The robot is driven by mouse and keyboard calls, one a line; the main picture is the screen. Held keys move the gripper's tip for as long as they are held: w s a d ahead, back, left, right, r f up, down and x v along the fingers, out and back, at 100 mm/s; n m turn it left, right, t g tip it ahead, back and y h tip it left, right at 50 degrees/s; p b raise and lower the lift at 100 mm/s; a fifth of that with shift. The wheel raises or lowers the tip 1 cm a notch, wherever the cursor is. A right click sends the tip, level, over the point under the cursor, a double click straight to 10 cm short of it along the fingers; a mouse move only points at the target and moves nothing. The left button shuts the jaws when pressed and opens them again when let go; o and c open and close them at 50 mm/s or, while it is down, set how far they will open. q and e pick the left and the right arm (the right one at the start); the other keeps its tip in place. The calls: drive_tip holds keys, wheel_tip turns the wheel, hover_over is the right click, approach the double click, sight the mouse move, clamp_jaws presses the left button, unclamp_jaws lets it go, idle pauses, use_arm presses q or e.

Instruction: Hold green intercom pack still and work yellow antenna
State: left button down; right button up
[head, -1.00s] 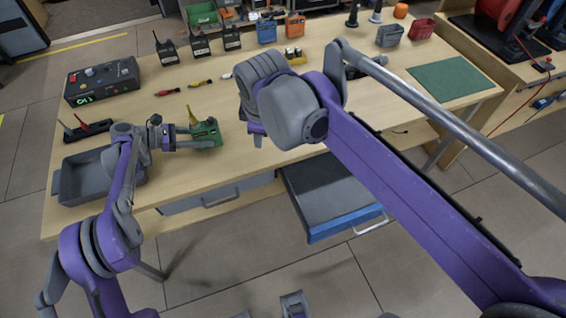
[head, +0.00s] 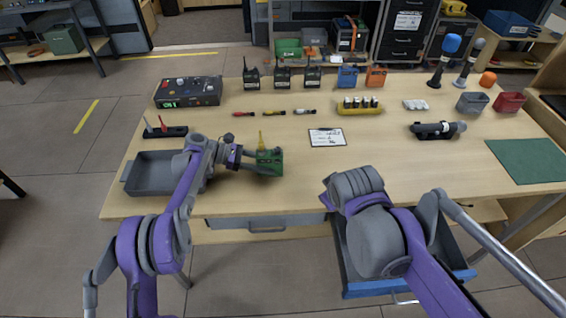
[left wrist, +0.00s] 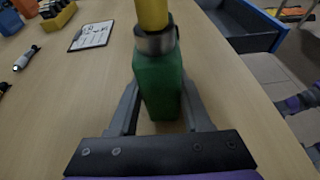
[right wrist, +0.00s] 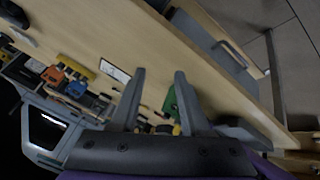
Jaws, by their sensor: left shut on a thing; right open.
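The green intercom pack (head: 269,162) stands on the table's front left part, with the yellow antenna (head: 261,138) rising from its top. My left gripper (head: 254,166) is shut on the pack. In the left wrist view the fingers hold the green body (left wrist: 158,85) from both sides, and the yellow antenna (left wrist: 152,14) sits on a grey collar above it. My right gripper is open and empty; its fingers (right wrist: 157,90) show in the right wrist view, with the green pack (right wrist: 170,102) beyond them. In the head view the right arm hides its own gripper.
A grey tray (head: 136,182) lies left of the pack. A labelled card (head: 326,138), small coloured tools and a yellow battery holder (head: 359,107) lie behind it. An open blue-fronted drawer (head: 362,291) juts out below the right arm.

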drive_tip(key=w+a+m+t+y, duration=0.15)
drive_tip(key=w+a+t, duration=0.4)
drive_tip(key=w, duration=0.55)
drive_tip(key=t+y, duration=0.5)
approach(260, 135)
drive_tip(key=w, duration=0.2)
drive_tip(key=shift+m+g, duration=0.25)
drive_tip(key=x, duration=1.1)
drive_tip(key=shift+w+a+f, duration=0.2)
drive_tip(key=shift+a, duration=0.15)
drive_tip(key=shift+c, duration=0.3)
clamp_jaws()
